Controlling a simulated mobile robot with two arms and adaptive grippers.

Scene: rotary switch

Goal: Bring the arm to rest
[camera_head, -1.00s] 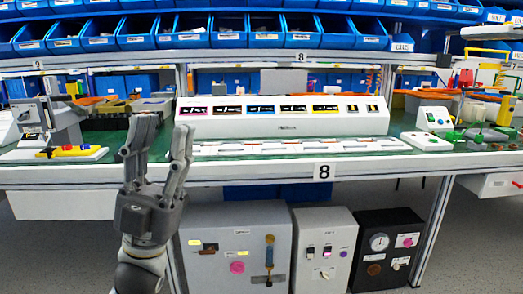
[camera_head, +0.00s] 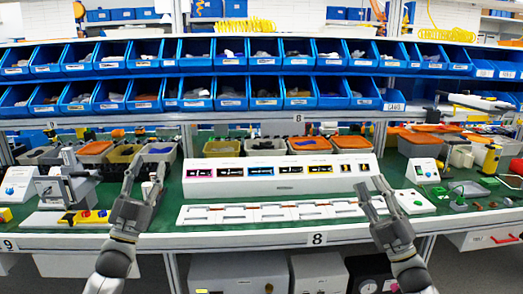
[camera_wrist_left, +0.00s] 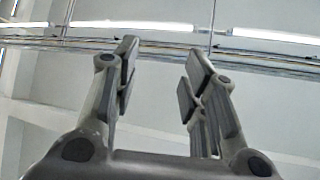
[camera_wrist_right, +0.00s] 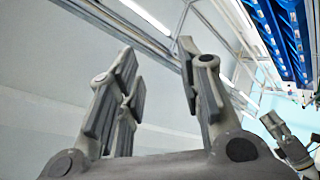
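My left gripper (camera_head: 146,168) points upward in the head view, in front of the left part of the workbench (camera_head: 290,238). It is open and empty, and its spread fingers (camera_wrist_left: 160,75) show against the pale ceiling in the left wrist view. My right gripper (camera_head: 371,185) points upward and slightly left, in front of the right part of the bench. It is also open and empty, with its fingers (camera_wrist_right: 158,65) apart in the right wrist view. The rotary switch cannot be made out now.
Grey boxes (camera_head: 238,272) and a black box (camera_head: 372,272) stand below the bench, mostly cut off by the lower picture edge. A white console (camera_head: 285,178) stands on the green bench top. Rows of blue bins (camera_head: 230,95) rise behind. A small device (camera_head: 425,170) stands at right.

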